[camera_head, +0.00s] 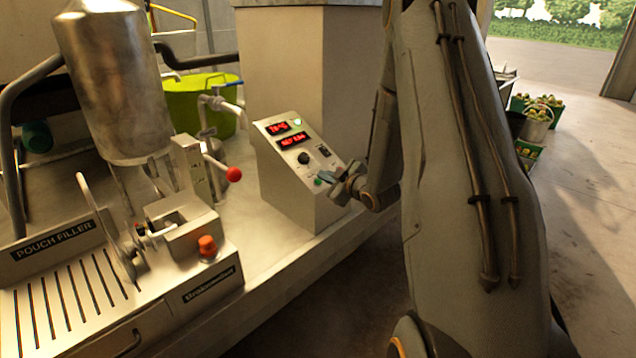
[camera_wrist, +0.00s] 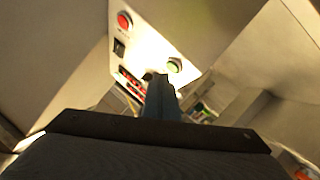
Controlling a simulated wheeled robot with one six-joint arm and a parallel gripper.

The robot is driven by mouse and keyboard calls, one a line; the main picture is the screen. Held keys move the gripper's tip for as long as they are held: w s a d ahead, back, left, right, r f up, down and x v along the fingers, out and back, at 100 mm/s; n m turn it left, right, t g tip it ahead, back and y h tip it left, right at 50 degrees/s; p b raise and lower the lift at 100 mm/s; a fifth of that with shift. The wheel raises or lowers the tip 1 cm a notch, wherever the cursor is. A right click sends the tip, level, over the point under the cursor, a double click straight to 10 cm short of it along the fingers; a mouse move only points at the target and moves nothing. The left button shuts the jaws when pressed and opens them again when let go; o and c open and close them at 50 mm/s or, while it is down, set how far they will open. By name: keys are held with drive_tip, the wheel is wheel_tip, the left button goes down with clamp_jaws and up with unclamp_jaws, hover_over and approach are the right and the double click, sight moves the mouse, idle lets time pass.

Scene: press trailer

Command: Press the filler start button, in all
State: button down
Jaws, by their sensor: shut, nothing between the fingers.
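A grey control box (camera_head: 290,190) stands on the trailer deck with a sloped panel. A green button (camera_head: 318,182) sits low on that panel; it also shows in the wrist view (camera_wrist: 175,65). No label reading filler start is legible on it. My gripper (camera_head: 340,180) is shut and empty, just right of the green button in the head view. In the wrist view the closed fingers (camera_wrist: 157,80) point at the panel, with the green button beside their tips. I cannot tell whether they touch the panel. A red button (camera_wrist: 125,20) shows on the panel in the wrist view.
The panel also has red displays (camera_head: 292,140), a black knob (camera_head: 304,158) and a black switch (camera_head: 323,150). The pouch filler (camera_head: 55,245) at left has an orange-red button (camera_head: 207,244) and a red-knobbed lever (camera_head: 233,174). Open floor lies to the right.

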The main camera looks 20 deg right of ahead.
drive_tip(key=shift+f, duration=0.1)
drive_tip(key=shift+w+f, duration=0.2)
drive_tip(key=shift+f, duration=0.05)
drive_tip(key=shift+w+a+f+b, duration=0.15)
drive_tip(key=shift+f+b, duration=0.2)
drive_tip(key=shift+b, duration=0.2)
idle(0.5)
drive_tip(key=shift+r, duration=0.15)
drive_tip(key=shift+s+r+p, duration=0.35)
drive_tip(key=shift+r+p, duration=0.2)
drive_tip(key=shift+r, duration=0.05)
drive_tip(key=r+p, duration=0.1)
drive_tip(key=s+r+p, duration=0.1)
drive_tip(key=r, duration=0.1)
drive_tip(key=s+d+r+p, duration=0.1)
drive_tip(key=shift+s+r, duration=0.1)
drive_tip(key=shift+r, duration=0.1)
idle(0.4)
idle(0.8)
